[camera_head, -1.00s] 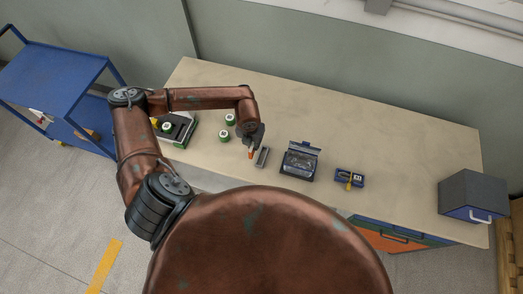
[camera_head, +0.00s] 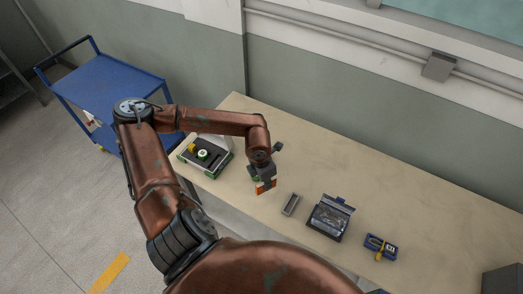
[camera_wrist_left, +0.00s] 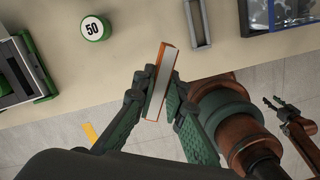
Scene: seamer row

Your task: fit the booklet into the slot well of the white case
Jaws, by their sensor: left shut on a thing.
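My left gripper (camera_head: 262,181) is shut on the booklet, a thin block with a pale grey face and orange edges. The booklet (camera_head: 266,187) is held above the front edge of the table; in the left wrist view the booklet (camera_wrist_left: 159,82) stands between the two fingers (camera_wrist_left: 155,97). The white case (camera_head: 226,163) is open to the left of this gripper, with a dark interior and green corners. Part of it shows at the left of the left wrist view (camera_wrist_left: 47,82); its slot well cannot be made out. My right gripper (camera_wrist_left: 272,103) is small at the right there, fingers apart and empty.
A green-and-white round marked 50 (camera_wrist_left: 95,28) stands between case and booklet. A narrow grey tray (camera_head: 290,204), an open dark-blue case (camera_head: 330,217) and a small blue box (camera_head: 381,247) sit to the right. A blue cart (camera_head: 105,85) stands left. The table's back is clear.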

